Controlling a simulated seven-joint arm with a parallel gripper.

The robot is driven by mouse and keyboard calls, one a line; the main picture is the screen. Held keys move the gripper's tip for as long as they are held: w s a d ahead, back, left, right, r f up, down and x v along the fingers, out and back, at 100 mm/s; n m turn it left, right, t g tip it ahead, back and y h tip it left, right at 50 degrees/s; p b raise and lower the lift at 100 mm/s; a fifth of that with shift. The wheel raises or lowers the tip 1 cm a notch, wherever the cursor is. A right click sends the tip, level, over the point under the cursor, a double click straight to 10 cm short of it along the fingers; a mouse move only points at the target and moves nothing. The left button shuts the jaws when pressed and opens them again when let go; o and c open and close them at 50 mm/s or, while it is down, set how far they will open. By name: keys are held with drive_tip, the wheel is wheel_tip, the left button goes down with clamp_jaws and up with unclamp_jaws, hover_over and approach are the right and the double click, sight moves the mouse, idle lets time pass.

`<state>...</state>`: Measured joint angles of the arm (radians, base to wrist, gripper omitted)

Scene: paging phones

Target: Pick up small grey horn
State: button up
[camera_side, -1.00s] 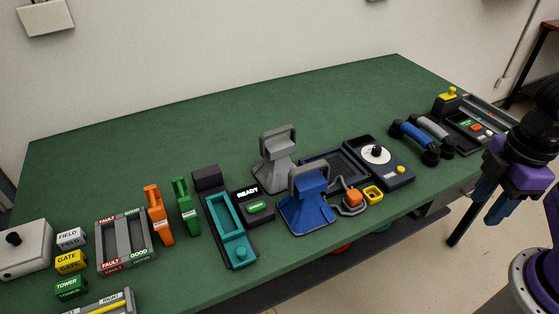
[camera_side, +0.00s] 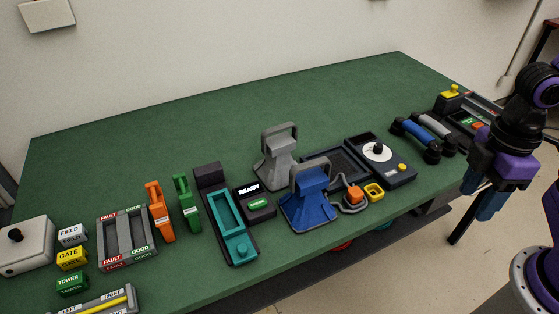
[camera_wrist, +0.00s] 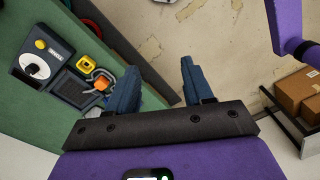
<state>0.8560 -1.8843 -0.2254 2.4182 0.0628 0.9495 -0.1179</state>
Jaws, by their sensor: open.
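The small grey horn (camera_side: 278,159) stands on the green table in the side view, with a flared base and a loop handle on top. A blue horn (camera_side: 309,197) of like shape stands just in front and to the right of it. My gripper (camera_side: 483,206) is at the far right, off the table's front edge and well apart from the horn. In the wrist view my gripper (camera_wrist: 160,88) has its two blue fingers spread with nothing between them. The grey horn cannot be made out in the wrist view.
A teal cradle (camera_side: 232,224) and READY box (camera_side: 254,202) lie left of the horns. A dial unit (camera_side: 380,160), blue handset (camera_side: 415,139) and grey handset (camera_side: 434,131) lie to the right. The green table (camera_side: 200,125) is clear behind the horns.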

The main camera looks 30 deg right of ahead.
drive_tip(key=w+a+g+y, duration=0.2)
drive_tip(key=w+a+g, duration=0.1)
drive_tip(key=w+a, duration=0.65)
drive_tip(key=n+t+y, duration=0.3)
drive_tip(key=n+y, duration=0.3)
drive_tip(key=y, duration=0.5)
approach(282, 126)
drive_tip(key=x, duration=0.5)
drive_tip(key=shift+a+f, duration=0.25)
drive_tip(key=shift+f, duration=0.2)
drive_tip(key=shift+r+x, duration=0.15)
drive_tip(key=shift+x, duration=1.15)
drive_tip(key=shift+r+x, duration=0.15)
drive_tip(key=shift+x, duration=1.2)
drive_tip(key=shift+s, duration=0.15)
clamp_jaws()
